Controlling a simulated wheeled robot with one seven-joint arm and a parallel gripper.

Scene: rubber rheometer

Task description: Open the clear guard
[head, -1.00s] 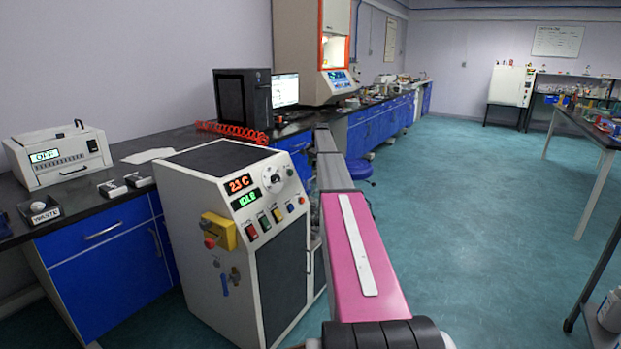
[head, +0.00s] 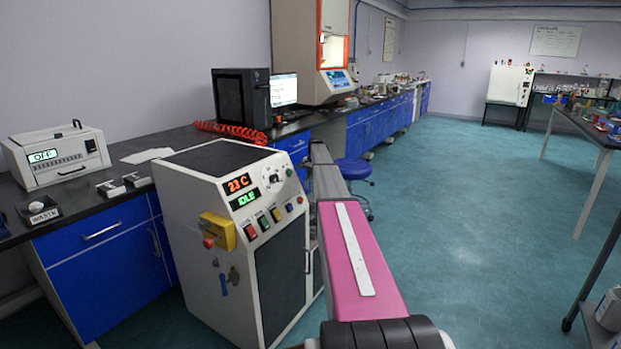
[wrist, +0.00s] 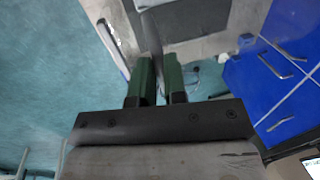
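I cannot make out the clear guard for certain in either view. An orange-trimmed bench machine (head: 301,55) with a lit opening and a tilted blue screen (head: 338,79) stands at the back of the left bench in the head view. My gripper (wrist: 158,70) shows in the wrist view with two green fingers a small gap apart. A thin grey shape lies in line with the gap, blurred; I see no clear grip on it. In the head view the gripper is hidden, while my pink arm link reaches forward.
A white control cabinet (head: 185,254) reading 23 C and IDLE stands close left of my arm. A computer tower (head: 241,99), monitor (head: 284,90) and red coiled hose (head: 232,131) are on the bench. A blue stool (head: 354,168) is beyond my arm.

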